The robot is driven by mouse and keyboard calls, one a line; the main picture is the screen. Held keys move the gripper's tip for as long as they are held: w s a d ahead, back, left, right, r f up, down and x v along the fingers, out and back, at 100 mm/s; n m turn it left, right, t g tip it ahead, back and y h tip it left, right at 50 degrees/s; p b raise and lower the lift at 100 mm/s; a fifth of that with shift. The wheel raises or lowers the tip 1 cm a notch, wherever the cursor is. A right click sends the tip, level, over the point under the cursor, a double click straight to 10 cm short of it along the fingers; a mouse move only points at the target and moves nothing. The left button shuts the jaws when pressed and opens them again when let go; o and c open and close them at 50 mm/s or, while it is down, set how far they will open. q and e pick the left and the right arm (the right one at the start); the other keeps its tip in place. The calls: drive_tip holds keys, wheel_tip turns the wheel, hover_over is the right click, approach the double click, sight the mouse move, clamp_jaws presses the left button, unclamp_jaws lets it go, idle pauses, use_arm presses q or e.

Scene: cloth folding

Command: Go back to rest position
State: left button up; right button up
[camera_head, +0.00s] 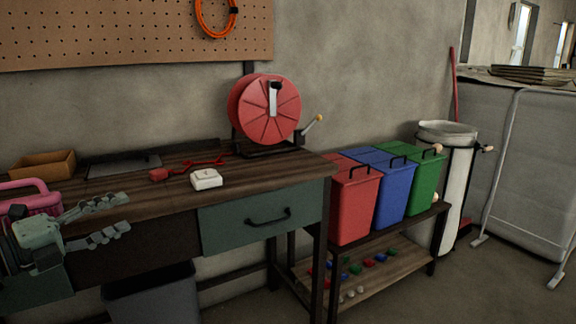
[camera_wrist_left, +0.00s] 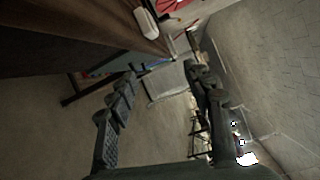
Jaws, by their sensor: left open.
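My left gripper (camera_head: 114,218) is at the left of the head view, in front of the workbench's front side. Its two fingers are spread apart with nothing between them. In the left wrist view the open fingers (camera_wrist_left: 160,88) point away over open floor, with the workbench at the upper left. My right gripper is not in either view. No cloth shows clearly near the gripper.
The workbench (camera_head: 290,172) carries a red reel (camera_head: 266,108), a white box (camera_head: 206,179), an orange-brown tray (camera_head: 43,165) and a pink item (camera_head: 30,197). Red, blue and green bins (camera_head: 356,205) stand on a low shelf at right. Floor at right front is free.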

use_arm(q)
drive_tip(key=a+f+n+t+y, duration=0.3)
drive_tip(key=a+f+n+y, duration=0.4)
drive_tip(key=f+n, duration=0.45)
drive_tip(key=s+f+n+g+y, duration=0.3)
drive_tip(key=s+f+n, duration=0.1)
drive_tip(key=f, duration=0.5)
drive_tip(key=s+f+n+g+y, duration=0.25)
drive_tip(key=s+f+n, duration=0.2)
drive_tip(key=f, duration=0.45)
drive_tip(key=s+d+f+n+g+h, duration=0.1)
drive_tip(key=s+d+f+n+g, duration=0.5)
drive_tip(key=s+d+f, duration=0.9)
drive_tip(key=s+f+g, duration=0.2)
drive_tip(key=s+g, duration=0.1)
drive_tip(key=shift+s+f, duration=0.3)
